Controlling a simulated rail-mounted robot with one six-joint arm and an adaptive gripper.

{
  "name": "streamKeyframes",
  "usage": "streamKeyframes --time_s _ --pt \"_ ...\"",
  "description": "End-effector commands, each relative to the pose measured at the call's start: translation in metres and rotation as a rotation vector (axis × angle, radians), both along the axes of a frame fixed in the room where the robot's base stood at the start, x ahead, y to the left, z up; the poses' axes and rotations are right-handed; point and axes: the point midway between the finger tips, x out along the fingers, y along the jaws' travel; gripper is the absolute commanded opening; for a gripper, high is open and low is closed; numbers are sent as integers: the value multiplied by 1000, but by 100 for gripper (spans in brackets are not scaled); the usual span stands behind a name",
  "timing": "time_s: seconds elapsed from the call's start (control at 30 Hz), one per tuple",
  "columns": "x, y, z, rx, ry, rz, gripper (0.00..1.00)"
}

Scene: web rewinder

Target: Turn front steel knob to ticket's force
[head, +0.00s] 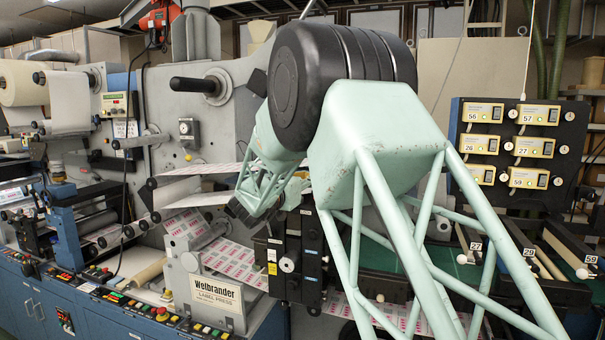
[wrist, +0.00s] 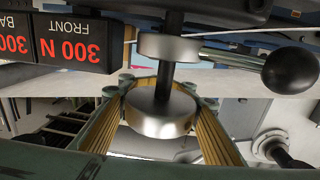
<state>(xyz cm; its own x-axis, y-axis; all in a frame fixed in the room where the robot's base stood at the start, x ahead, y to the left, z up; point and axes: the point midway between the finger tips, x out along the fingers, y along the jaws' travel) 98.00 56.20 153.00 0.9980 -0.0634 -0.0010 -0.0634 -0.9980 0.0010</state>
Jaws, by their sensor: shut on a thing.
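In the wrist view a steel knob (wrist: 160,114) sits between the pale-brown finger pads of my gripper (wrist: 166,95), which is shut on it. A smaller steel collar or knob (wrist: 168,47) is on the same dark shaft. Beside it, a black display (wrist: 75,42) shows upside down in red "300 N" under the label FRONT. A second readout, cut off at the edge, starts with "300". In the head view my gripper (head: 242,210) is at the press, left of the black block; the knob there is hidden or too small to tell. I cannot make out a ticket.
A black ball-ended lever (wrist: 288,68) stands to the right of the knob in the wrist view. In the head view, a black plate block (head: 290,250) is close to my gripper, and the Wellbrander label press (head: 205,290) stands below. Numbered boxes (head: 483,112) hang at right.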

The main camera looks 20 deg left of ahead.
Motion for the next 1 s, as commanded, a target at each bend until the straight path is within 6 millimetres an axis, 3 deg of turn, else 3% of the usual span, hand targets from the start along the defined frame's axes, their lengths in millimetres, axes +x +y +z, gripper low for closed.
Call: streamKeyframes --time_s 0.57,0.6,0.77,1.0 --pt "0 -3 -2 -1 2 -26 10" --pt "0 -3 -2 -1 2 -26 24" --pt "0 -3 -1 -1 1 -25 38" --pt "0 -2 0 0 0 -24 38"
